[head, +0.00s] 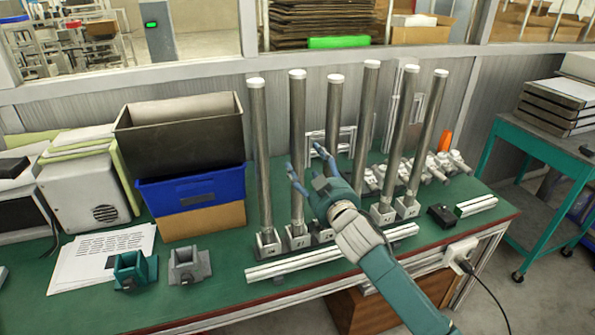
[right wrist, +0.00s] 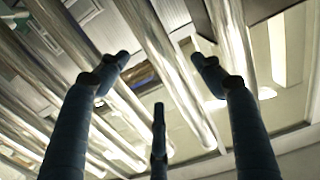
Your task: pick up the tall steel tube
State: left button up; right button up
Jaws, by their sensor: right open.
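Several tall steel tubes with white caps stand upright in a row in small metal blocks on the green bench top. The left end one (head: 259,150), the second (head: 297,125), the third (head: 333,115), the fourth (head: 366,115) and the right end one (head: 428,130) show in the head view. My right gripper (head: 308,170) is open and empty, in front of the second and third tubes. Its hand hides the third tube's lower part. In the right wrist view its spread fingers (right wrist: 160,62) point towards the tubes, and one tube (right wrist: 165,70) shows between them. My left gripper is not in view.
A black bin (head: 180,135) on a blue crate (head: 195,188) stands left of the row. Teal (head: 131,272) and grey (head: 190,266) fixtures sit at the front left. A metal rail (head: 300,263) lies in front of the tubes. Small metal fittings (head: 435,170) lie at right.

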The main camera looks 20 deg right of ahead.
aim_at(303, 157)
jog(key=shift+w, duration=0.45)
jog(key=shift+w+r+p, duration=0.1)
jog(key=shift+w+p, duration=0.2)
jog(key=shift+w, duration=0.25)
jog(key=w+p, duration=0.1)
jog(key=w, duration=0.2)
jog(key=shift+w+a, duration=0.1)
jog(key=shift+a, duration=0.05)
jog(key=shift+w, duration=0.5)
jog(key=shift+c, duration=0.5)
grip_shut()
